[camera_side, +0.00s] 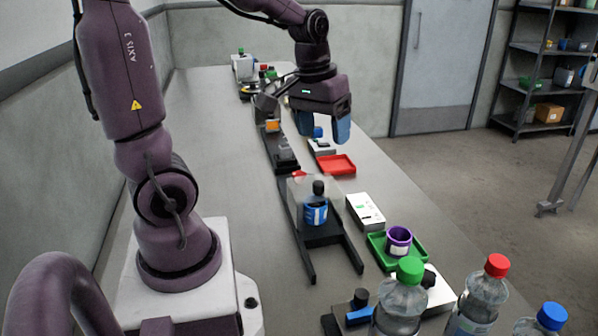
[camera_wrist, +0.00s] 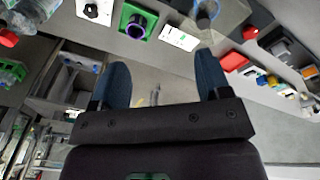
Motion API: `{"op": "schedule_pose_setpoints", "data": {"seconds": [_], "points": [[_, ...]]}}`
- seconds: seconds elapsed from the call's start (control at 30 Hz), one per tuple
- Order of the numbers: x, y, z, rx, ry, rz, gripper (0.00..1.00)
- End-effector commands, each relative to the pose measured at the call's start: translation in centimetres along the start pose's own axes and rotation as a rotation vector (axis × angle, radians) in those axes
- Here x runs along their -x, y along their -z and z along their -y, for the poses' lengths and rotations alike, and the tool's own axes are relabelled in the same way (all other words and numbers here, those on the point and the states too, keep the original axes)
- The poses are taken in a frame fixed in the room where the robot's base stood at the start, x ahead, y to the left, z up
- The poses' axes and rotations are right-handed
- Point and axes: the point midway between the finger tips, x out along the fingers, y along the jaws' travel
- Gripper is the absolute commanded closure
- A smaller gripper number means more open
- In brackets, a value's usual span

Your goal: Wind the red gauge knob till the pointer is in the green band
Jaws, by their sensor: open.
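A small red part (camera_side: 299,174), which may be the red knob, shows at the back edge of the clear-walled labeller station (camera_side: 328,232) in the side view. In the wrist view a red round part (camera_wrist: 250,32) sits beside the clear housing (camera_wrist: 228,14). No pointer or green band can be made out in either view. My gripper (camera_side: 323,130) hangs above the bench, beyond the station and over the area behind the red tray. Its blue fingers are apart and empty, as the wrist view (camera_wrist: 163,72) also shows.
A red tray (camera_side: 336,164), a white box with a small green mark (camera_side: 366,211) and a green tray (camera_side: 411,250) with a purple reel (camera_side: 398,240) line the bench's right side. Bottles with green, red and blue caps (camera_side: 497,264) stand in front. The bench's left strip (camera_side: 215,130) is clear.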

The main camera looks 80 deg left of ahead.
Motion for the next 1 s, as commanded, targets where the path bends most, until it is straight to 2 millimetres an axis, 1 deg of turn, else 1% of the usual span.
{"op": "schedule_pose_setpoints", "data": {"seconds": [0.03,0.07,0.1,0.17,0.2,0.27,0.3,0.5,0.6,0.67,0.73,0.8,0.9,1.0], "points": [[-1.1,1.8,1.6,0.121,0.015,0.033,0.30],[-1.7,2.7,2.4,0.195,0.022,0.048,0.30],[-2.5,3.9,3.7,0.298,0.032,0.065,0.30],[-3.9,5.7,5.8,0.457,0.051,0.087,0.30],[-4.8,6.8,7.3,0.565,0.066,0.099,0.30],[-6.3,8.2,9.7,0.733,0.091,0.114,0.30],[-7.3,9.0,11.4,0.846,0.110,0.121,0.30],[-11.9,12.2,19.2,1.387,0.205,0.109,0.30],[-13.5,13.6,22.1,1.644,0.239,0.072,0.30],[-13.7,14.6,22.9,1.766,0.240,0.042,0.30],[-13.2,15.8,23.1,1.880,0.223,0.004,0.30],[-12.5,16.6,22.9,1.975,0.200,-0.020,0.30],[-12.5,16.7,22.7,2.075,0.196,-0.022,0.30],[-12.7,16.6,22.7,2.124,0.198,-0.025,0.30]]}}
